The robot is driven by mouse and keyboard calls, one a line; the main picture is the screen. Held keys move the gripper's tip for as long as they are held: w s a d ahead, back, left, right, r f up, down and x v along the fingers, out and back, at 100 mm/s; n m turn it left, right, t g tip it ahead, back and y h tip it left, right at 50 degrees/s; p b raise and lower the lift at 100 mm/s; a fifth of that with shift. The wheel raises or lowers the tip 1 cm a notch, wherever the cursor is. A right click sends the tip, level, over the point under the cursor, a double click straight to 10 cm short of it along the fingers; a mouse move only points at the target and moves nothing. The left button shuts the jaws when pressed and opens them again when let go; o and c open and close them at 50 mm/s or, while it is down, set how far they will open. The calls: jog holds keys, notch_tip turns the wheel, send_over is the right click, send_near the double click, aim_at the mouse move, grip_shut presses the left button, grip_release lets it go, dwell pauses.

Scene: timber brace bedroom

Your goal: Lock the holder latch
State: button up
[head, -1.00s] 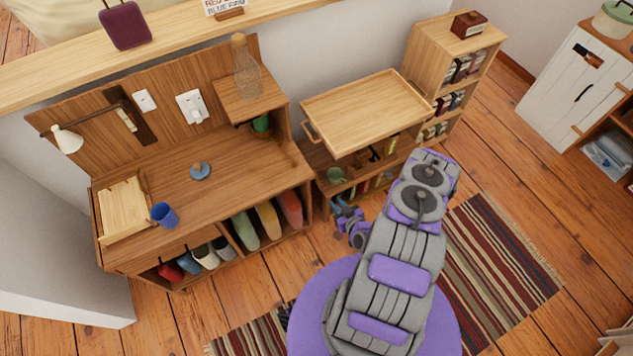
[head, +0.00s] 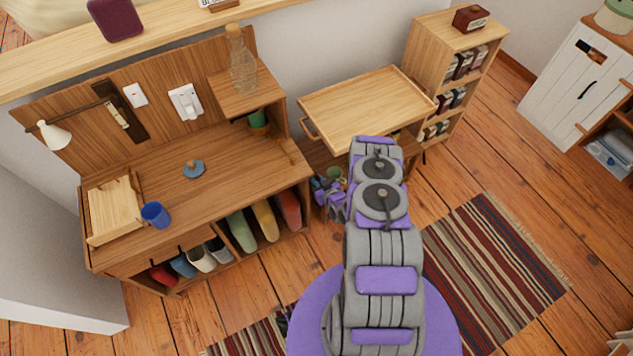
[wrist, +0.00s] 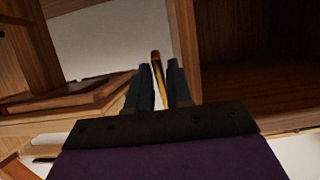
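A dark upright plate (head: 122,113) with a small brass-coloured fitting (head: 118,117) is on the desk's wooden back panel in the head view. It may be the holder latch, but its state is too small to tell. My gripper (head: 325,190) is low beside the right end of the desk, well away from that plate and partly hidden by my arm. In the wrist view my gripper (wrist: 160,85) has its two dark fingers a small gap apart. A thin brass-coloured bar (wrist: 157,72) shows in that gap; I see no clear grip on it.
The desk (head: 235,190) carries a blue cup (head: 155,214), a wooden tray-like stand (head: 113,210) and a blue-lidded knob (head: 193,168). A lamp (head: 55,135) and white switches (head: 186,102) are on its back panel. A tray-topped table (head: 365,105) stands right of it.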

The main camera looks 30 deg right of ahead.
jog(key=shift+w+f, duration=0.15)
jog(key=shift+w, duration=0.35)
grip_shut()
